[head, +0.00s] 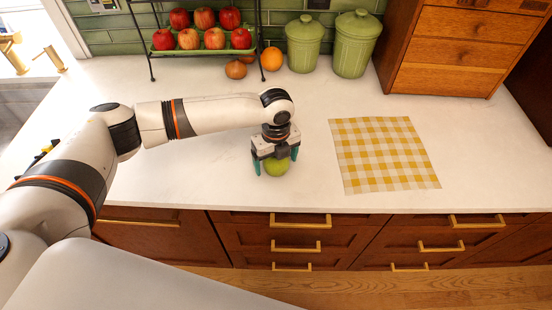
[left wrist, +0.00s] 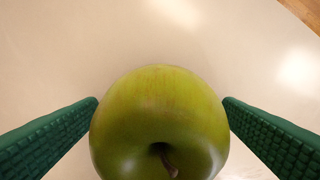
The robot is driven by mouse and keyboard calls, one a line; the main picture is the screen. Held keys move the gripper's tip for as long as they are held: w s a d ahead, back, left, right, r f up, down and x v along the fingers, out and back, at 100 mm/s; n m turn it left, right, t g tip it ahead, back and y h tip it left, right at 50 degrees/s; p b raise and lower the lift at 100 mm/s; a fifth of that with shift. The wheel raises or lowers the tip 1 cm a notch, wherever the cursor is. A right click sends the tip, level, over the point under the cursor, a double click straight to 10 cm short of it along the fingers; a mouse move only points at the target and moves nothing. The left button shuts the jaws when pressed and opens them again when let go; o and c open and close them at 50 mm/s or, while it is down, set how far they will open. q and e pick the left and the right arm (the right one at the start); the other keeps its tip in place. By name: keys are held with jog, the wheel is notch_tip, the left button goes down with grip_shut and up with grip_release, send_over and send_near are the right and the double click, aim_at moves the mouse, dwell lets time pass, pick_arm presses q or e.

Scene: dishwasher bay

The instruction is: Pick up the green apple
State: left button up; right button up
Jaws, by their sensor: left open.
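The green apple (head: 277,167) sits on the white countertop near its front edge. My left gripper (head: 275,165) is directly above it, pointing down, with its teal fingers on either side of the apple. In the left wrist view, the apple (left wrist: 160,125) lies between the two green textured fingers (left wrist: 160,105), stem facing the camera. The jaws are open; a narrow gap or near-contact shows at each side of the apple, and I cannot tell whether they touch it. My right gripper is not in view.
A yellow checkered cloth (head: 383,153) lies to the right. At the back stand a black rack (head: 205,51) of red apples, an orange (head: 271,59), an onion (head: 236,70), green canisters (head: 353,45) and a wooden drawer box (head: 450,50). The counter around the apple is clear.

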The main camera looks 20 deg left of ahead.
pick_arm(q)
jog(key=shift+c, duration=0.3)
jog(key=c, duration=1.1)
